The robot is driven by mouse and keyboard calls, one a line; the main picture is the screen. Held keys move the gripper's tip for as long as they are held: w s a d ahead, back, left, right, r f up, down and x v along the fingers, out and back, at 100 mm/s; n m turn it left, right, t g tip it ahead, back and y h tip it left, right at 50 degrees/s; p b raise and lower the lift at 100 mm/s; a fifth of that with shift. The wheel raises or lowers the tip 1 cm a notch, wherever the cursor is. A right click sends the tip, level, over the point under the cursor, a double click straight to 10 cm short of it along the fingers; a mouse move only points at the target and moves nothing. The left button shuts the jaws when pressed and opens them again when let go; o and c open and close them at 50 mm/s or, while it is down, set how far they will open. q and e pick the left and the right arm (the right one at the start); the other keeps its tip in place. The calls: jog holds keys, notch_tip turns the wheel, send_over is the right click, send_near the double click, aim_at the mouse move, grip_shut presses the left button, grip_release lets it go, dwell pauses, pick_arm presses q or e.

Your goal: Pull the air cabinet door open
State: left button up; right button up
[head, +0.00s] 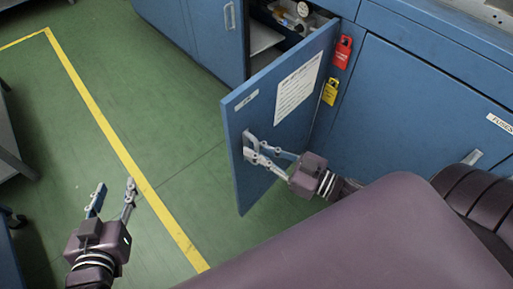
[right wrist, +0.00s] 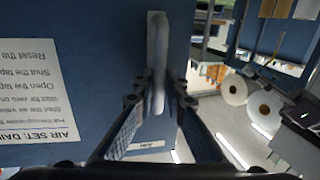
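The blue air cabinet door (head: 265,110) stands swung well out from the cabinet, with shelves and gauges showing behind it. A pale bar handle (head: 249,147) is on its outer face, near the free edge. My right gripper (head: 257,152) is at this handle. In the right wrist view the handle (right wrist: 159,60) runs between the two fingers (right wrist: 160,88), which close in on it from both sides. A small label (right wrist: 148,145) and a printed instruction sheet (head: 298,85) are on the door. My left gripper (head: 114,197) is open and empty above the floor, apart from the door.
A red tag (head: 342,52) and a yellow tag (head: 330,91) hang beside the opening. Closed blue cabinets (head: 410,110) stand to the right. The green floor (head: 170,120) left of the door is clear, crossed by a yellow line (head: 108,128). White rolls (right wrist: 248,97) show in the right wrist view.

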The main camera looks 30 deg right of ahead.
jog(key=shift+o, duration=1.4)
jog(key=v, duration=1.2)
